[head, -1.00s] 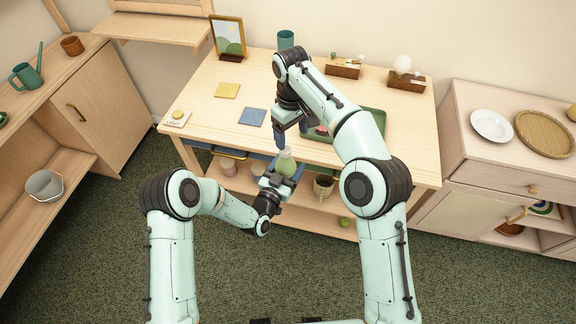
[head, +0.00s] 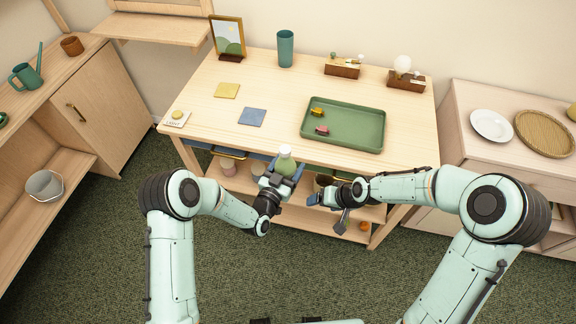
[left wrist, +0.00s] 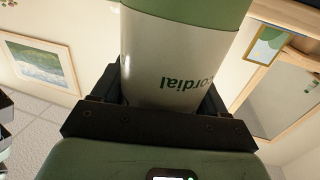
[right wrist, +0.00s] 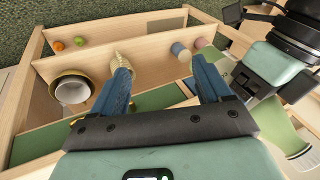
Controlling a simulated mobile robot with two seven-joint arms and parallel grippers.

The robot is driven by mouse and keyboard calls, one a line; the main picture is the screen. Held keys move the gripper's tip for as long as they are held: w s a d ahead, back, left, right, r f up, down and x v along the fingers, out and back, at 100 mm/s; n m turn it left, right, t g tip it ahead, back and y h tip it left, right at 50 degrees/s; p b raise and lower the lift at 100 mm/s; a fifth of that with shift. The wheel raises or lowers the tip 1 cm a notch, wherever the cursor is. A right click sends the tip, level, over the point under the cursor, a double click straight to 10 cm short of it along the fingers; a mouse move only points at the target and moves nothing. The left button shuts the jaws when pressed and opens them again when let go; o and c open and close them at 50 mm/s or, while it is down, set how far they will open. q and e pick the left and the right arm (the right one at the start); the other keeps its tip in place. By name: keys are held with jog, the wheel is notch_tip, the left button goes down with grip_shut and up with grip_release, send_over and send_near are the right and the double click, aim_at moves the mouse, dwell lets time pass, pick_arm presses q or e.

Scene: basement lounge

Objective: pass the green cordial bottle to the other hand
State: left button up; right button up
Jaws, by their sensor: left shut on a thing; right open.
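The green cordial bottle (head: 285,161), with a white cap, is upright in my left gripper (head: 280,176) in front of the table's front edge. In the left wrist view the shut jaws hold the bottle's pale label (left wrist: 180,60), which reads "cordial". My right gripper (head: 327,210) is to the right of the bottle and apart from it. In the right wrist view its blue fingers (right wrist: 163,80) are open with nothing between them. The bottle (right wrist: 275,125) shows at that view's right edge, outside the fingers.
The wooden table (head: 200,105) bears a green tray (head: 345,144) with small items, a teal cup (head: 286,48) and a picture frame (head: 228,36). The lower shelf (right wrist: 140,62) holds cups and small round items close to my right gripper. Green carpet in front is clear.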

jog(key=s+a+f+m+g, duration=0.1)
jog(key=s+f+g, duration=0.3)
jog(key=s+f, duration=1.5)
jog(key=s+m, duration=0.1)
jog(key=s, duration=0.2)
jog(key=shift+s+f+m+h, duration=0.25)
jog(key=shift+m+h, duration=0.05)
